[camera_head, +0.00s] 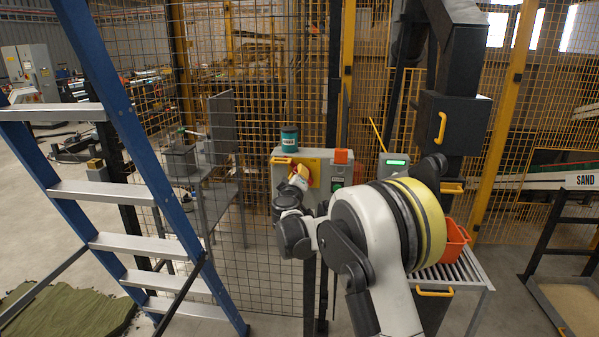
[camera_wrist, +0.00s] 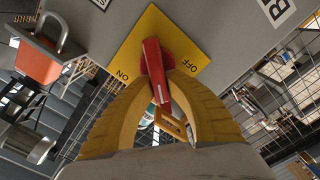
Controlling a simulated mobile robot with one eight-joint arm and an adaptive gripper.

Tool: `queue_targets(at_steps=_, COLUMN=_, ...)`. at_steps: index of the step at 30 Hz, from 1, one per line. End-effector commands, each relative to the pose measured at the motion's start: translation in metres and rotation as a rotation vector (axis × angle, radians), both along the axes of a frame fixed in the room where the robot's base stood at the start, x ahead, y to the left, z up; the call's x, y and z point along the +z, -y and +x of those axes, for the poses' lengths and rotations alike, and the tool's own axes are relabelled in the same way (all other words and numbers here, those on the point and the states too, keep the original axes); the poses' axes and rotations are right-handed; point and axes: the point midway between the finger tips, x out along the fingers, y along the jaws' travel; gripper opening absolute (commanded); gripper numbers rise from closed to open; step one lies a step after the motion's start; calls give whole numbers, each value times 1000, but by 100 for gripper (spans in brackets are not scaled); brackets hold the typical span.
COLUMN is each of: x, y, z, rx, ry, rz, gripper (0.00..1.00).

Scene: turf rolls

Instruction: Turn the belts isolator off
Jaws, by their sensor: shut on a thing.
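The red isolator handle (camera_wrist: 153,62) stands out from a yellow plate (camera_wrist: 140,38) marked ON and OFF in the wrist view. ON is left of the handle and OFF is right of it. The handle lies between the two words, lined up with neither. My gripper (camera_wrist: 159,84) is shut on the handle, one yellow finger on each side. The fingers hide the lower part of the plate. In the head view my gripper (camera_head: 299,178) is at the front of the grey control box (camera_head: 284,181), over the yellow plate (camera_head: 312,164).
An orange padlock with a grey shackle (camera_wrist: 36,62) is beside the plate in the wrist view. A teal can (camera_head: 289,139) stands on the box. A blue stepladder (camera_head: 150,165) is at left. An orange bin (camera_head: 455,241) sits on a slatted stand at right.

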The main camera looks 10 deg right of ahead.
Motion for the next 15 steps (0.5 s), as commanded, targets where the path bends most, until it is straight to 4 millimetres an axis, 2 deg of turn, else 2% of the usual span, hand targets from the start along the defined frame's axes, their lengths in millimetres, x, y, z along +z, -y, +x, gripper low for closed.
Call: queue_targets(at_steps=15, x=-8, y=-4, z=1, rx=0, ry=-142, rz=-438, gripper=0)
